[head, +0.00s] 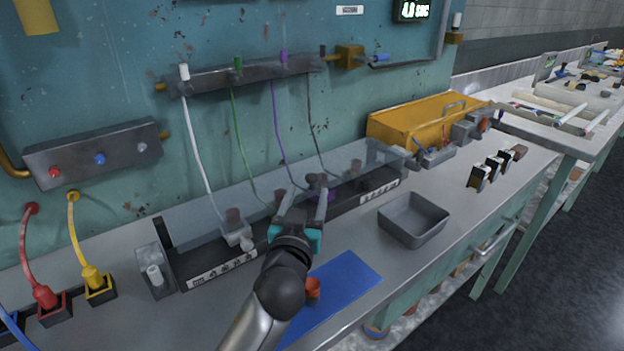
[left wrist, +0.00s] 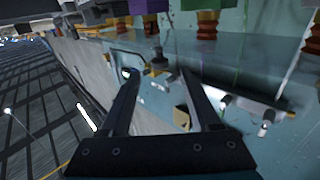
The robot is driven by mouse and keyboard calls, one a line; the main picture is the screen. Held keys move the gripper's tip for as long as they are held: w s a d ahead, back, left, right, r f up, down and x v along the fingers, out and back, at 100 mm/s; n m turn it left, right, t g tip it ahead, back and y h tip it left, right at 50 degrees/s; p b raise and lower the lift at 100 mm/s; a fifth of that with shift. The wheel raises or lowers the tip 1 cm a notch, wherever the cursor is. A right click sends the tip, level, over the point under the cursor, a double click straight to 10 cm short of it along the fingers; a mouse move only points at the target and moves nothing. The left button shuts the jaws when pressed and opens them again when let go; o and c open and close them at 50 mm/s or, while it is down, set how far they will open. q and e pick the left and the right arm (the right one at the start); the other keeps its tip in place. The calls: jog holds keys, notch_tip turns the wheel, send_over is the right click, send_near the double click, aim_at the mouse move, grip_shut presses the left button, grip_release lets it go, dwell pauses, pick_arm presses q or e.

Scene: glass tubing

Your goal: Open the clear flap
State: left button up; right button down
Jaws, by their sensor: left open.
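The clear flap (head: 200,228) is a long see-through panel along the dark rack (head: 215,262) at the foot of the teal wall. I cannot tell its exact tilt. My left gripper (head: 304,194) is open at the middle of the rack, in front of the panel. In the left wrist view, a dark knob (left wrist: 158,62) lies between and just beyond the open fingertips of that gripper (left wrist: 158,78), with the clear panel (left wrist: 218,68) around it. I cannot tell whether the fingers touch anything. My right gripper is not in view.
White, green, purple and dark tubes hang from a wall bar (head: 230,78) to the rack.

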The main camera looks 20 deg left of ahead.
aim_at(311, 182)
pick_arm(q)
jog(key=shift+w+a+b, duration=0.2)
jog(key=shift+w, duration=1.5)
jog(key=shift+w+a+b, duration=0.2)
jog(key=shift+w, duration=1.45)
grip_shut()
